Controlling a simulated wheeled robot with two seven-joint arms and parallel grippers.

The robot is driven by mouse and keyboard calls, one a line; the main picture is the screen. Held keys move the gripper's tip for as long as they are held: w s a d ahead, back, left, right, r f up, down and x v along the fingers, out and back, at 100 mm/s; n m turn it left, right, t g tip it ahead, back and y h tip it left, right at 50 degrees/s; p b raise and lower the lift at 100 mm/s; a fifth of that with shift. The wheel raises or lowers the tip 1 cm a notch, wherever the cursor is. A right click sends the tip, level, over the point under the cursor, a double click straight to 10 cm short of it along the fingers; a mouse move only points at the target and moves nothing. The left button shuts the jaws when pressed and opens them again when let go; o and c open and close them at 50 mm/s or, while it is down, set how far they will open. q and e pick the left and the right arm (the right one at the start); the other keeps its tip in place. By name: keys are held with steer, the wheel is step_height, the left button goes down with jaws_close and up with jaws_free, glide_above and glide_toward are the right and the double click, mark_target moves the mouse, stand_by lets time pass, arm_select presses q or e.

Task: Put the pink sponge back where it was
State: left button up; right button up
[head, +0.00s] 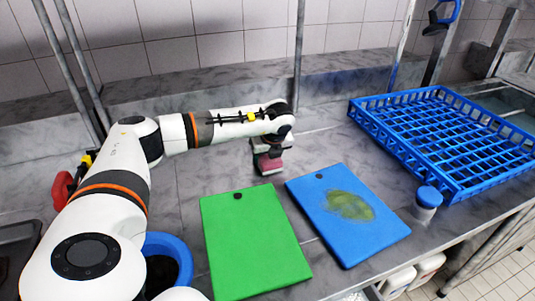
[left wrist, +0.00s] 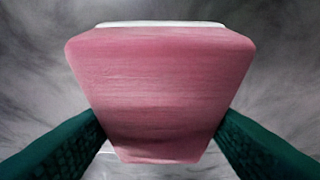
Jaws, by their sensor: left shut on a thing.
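My left gripper (head: 269,160) is shut on the pink sponge (head: 270,164). It is over the marble-look counter, behind the gap between the green and blue boards. In the left wrist view the sponge (left wrist: 160,85) fills the middle, with a white strip along its top edge. The dark green fingers of my left gripper (left wrist: 160,142) press on both of its sides. I cannot tell whether the sponge touches the counter. My right gripper is not in view.
A green board (head: 252,243) lies in front. A blue board (head: 345,240) with a greenish smear (head: 350,205) lies right of it. A blue-lidded container (head: 427,200) stands beside a blue crate (head: 440,120). A blue bowl (head: 170,246) is near my left arm.

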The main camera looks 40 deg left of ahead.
arm_select(q)
steer(key=o, duration=0.9)
steer(key=shift+f, duration=0.1)
steer(key=shift+o, duration=0.2)
steer(key=b+v, duration=0.2)
steer(key=v, duration=0.9)
steer(key=shift+s+d+r, duration=0.1)
steer(key=shift+d+r, duration=0.1)
steer(key=shift+r, duration=0.4)
steer(key=shift+r, duration=0.1)
